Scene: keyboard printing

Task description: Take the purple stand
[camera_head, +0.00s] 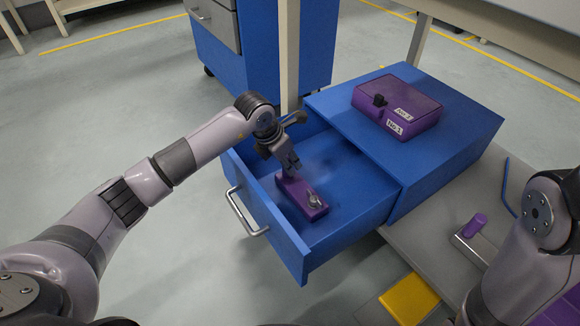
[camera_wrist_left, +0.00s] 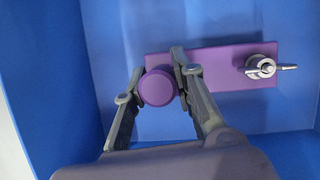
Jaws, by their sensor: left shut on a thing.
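The purple stand (camera_head: 305,199) is inside the open blue drawer (camera_head: 345,216). It has a flat rectangular base with a small metal fitting (camera_wrist_left: 261,67) at one end and a round purple knob (camera_wrist_left: 158,87) at the other. My left gripper (camera_head: 289,168) reaches down into the drawer at the knob end. In the left wrist view, the left gripper (camera_wrist_left: 157,84) has its fingers on either side of the knob, shut on it. The base appears to lie on or just above the drawer floor; I cannot tell which. My right gripper is out of view.
A purple box (camera_head: 398,102) with labels sits on the blue cabinet (camera_head: 455,123). A metal piece with a purple handle (camera_head: 474,225), a blue hex key (camera_head: 506,187) and a yellow block (camera_head: 409,299) lie at the right.

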